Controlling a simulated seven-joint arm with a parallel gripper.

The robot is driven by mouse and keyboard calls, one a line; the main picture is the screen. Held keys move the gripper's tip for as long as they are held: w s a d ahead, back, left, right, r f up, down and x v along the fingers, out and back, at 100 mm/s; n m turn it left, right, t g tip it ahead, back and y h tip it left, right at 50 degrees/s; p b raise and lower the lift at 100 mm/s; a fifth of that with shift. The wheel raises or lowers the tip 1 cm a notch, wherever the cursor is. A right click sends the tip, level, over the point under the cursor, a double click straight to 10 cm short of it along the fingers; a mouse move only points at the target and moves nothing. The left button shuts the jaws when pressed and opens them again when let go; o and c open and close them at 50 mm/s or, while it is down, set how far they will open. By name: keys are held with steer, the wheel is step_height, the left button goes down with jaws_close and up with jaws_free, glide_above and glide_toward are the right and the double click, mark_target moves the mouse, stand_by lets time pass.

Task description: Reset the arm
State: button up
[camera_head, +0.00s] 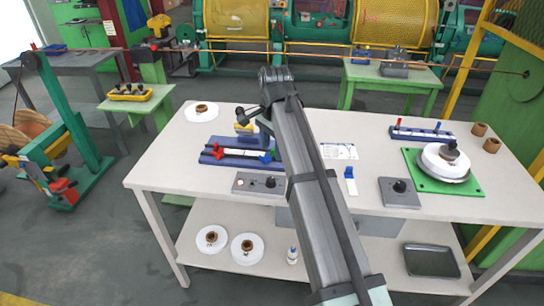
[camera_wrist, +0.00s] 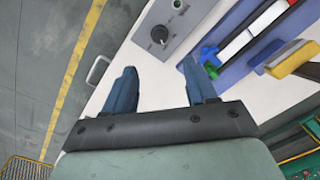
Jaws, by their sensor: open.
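My gripper (camera_wrist: 160,88) is open, its two blue fingers spread with nothing between them. In the wrist view, the pale table top shows between and beyond the fingers. A grey control box (camera_wrist: 165,30) with a black knob lies past the fingertips, and a blue fixture (camera_wrist: 228,62) is to the right. In the head view, my grey arm rises across the middle of the table, and I cannot make out the fingers clearly there.
The white table (camera_head: 165,170) carries the blue fixture, control boxes, a green plate (camera_head: 420,178) with a white spool (camera_head: 437,165), and a blue rack (camera_head: 425,133). White spools (camera_head: 212,239) and a dark tray (camera_head: 431,261) occupy the lower shelf. Strander machinery (camera_head: 235,20) stands behind.

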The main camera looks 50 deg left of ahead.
steer(key=shift+r, duration=0.55)
